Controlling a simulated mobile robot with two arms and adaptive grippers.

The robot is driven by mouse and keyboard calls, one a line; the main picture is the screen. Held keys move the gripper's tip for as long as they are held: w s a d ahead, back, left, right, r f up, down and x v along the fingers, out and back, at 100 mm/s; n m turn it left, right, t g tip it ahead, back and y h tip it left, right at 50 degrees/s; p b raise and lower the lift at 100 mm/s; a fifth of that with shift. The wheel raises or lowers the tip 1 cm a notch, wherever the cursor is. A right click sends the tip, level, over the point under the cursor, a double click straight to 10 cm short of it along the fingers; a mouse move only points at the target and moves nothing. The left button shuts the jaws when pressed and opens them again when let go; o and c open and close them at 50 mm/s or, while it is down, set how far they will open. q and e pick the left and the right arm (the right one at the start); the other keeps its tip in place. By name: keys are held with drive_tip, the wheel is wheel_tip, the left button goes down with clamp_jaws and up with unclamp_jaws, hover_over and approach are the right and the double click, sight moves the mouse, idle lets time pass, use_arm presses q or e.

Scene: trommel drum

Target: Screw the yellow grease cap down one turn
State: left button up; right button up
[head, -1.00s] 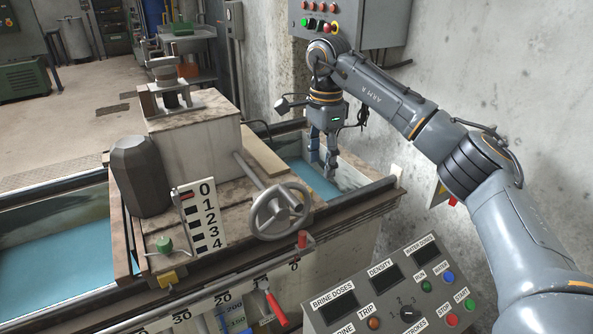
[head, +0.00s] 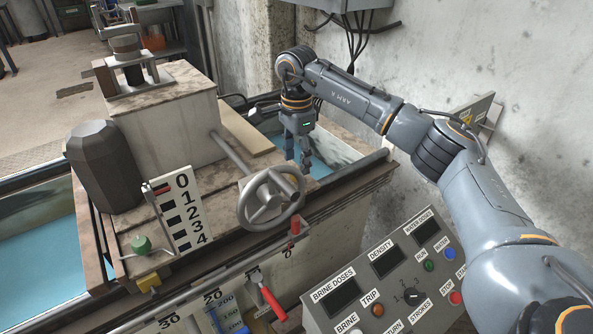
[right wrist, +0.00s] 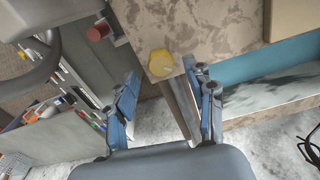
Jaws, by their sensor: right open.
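The yellow grease cap (right wrist: 162,63) shows in the right wrist view as a small faceted yellow piece at the edge of the mottled brown deck. I cannot make it out in the head view. My right gripper (head: 298,163) is open and points down just behind the handwheel. In the right wrist view its two blue-grey fingers (right wrist: 163,75) are spread apart, with the cap seen in the gap between their tips. They hold nothing, and I cannot tell how far above the cap they are. My left gripper is not in view.
A grey handwheel (head: 262,202) stands in front of my right gripper. The control panel (head: 398,305) is at the lower right. A concrete wall (head: 440,70) rises behind my arm. A water trough (head: 318,167) lies beyond the deck.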

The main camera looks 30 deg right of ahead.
sight(297, 167)
drive_tip(key=shift+f, duration=1.55)
clamp_jaws()
